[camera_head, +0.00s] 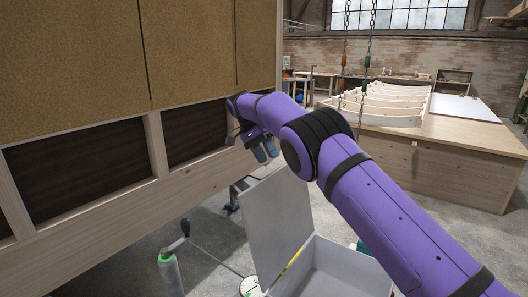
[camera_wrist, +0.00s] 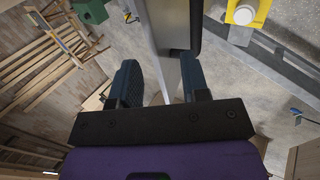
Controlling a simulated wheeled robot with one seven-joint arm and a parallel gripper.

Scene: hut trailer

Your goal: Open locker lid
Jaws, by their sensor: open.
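The grey locker (camera_head: 375,268) stands at the lower middle of the head view, and its light interior shows. Its grey lid (camera_head: 280,222) is raised and stands steeply up from the box's left side. My gripper (camera_head: 265,151) is just above the lid's top edge, with its fingers open and pointing down. In the wrist view the gripper (camera_wrist: 162,80) has its two dark fingers apart. A pale, narrow grey surface, probably the lid's edge, shows between and beyond them. I cannot tell whether the fingers touch it.
A large wooden-framed panel wall (camera_head: 80,190) fills the left, close to my gripper. A wooden platform (camera_head: 440,160) stands at the back right.

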